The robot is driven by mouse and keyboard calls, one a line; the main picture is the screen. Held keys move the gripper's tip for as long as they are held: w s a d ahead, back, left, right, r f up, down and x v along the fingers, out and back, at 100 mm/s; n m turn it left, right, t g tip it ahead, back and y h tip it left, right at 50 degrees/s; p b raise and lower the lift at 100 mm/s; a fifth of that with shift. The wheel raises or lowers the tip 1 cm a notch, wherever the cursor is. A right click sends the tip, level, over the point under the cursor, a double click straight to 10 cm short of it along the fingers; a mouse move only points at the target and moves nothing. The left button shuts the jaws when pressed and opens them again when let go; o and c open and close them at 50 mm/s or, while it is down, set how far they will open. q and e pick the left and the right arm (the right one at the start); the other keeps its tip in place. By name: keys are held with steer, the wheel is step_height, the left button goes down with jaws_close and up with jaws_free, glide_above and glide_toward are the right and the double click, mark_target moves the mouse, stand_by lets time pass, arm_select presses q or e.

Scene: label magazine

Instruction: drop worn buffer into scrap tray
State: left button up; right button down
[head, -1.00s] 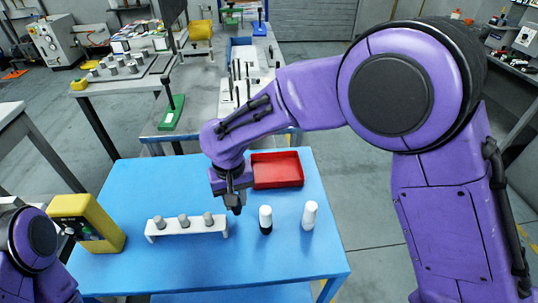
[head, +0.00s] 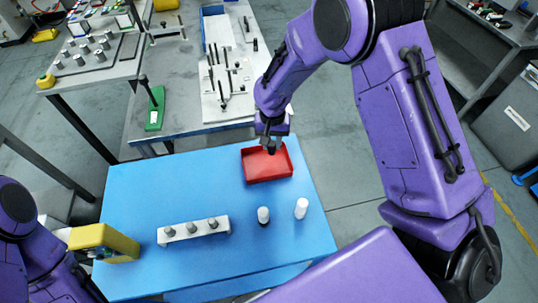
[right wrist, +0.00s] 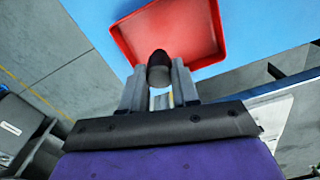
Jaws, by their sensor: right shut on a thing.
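The worn buffer (right wrist: 159,74), a short cylinder with a black end and a grey body, is between the fingers of my right gripper (right wrist: 158,84), which is shut on it. The red scrap tray (right wrist: 125,42) lies beyond the fingers in the right wrist view, with the buffer's black end over its inside. In the head view my right gripper (head: 269,144) points down over the far part of the red tray (head: 268,178). The buffer is mostly hidden there by the fingers. The tray looks empty. My left arm shows at the left edge, but its fingers do not show.
A white rack (head: 193,230) with several grey cylinders stands on the blue table (head: 140,200). Two white-topped cylinders, one with a black base (head: 263,215) and one all white (head: 301,208), stand right of it. A yellow box (head: 104,242) is at the left.

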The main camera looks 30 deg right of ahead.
mark_target(272, 152)
steer(key=shift+w+d+f, duration=0.15)
steer(key=shift+w+f, duration=0.05)
steer(key=shift+f, duration=2.85)
steer(key=c, duration=0.8)
jaws_free()
step_height(272, 152, up, 10)
steer(key=b, duration=0.3)
steer(key=shift+r, duration=0.3)
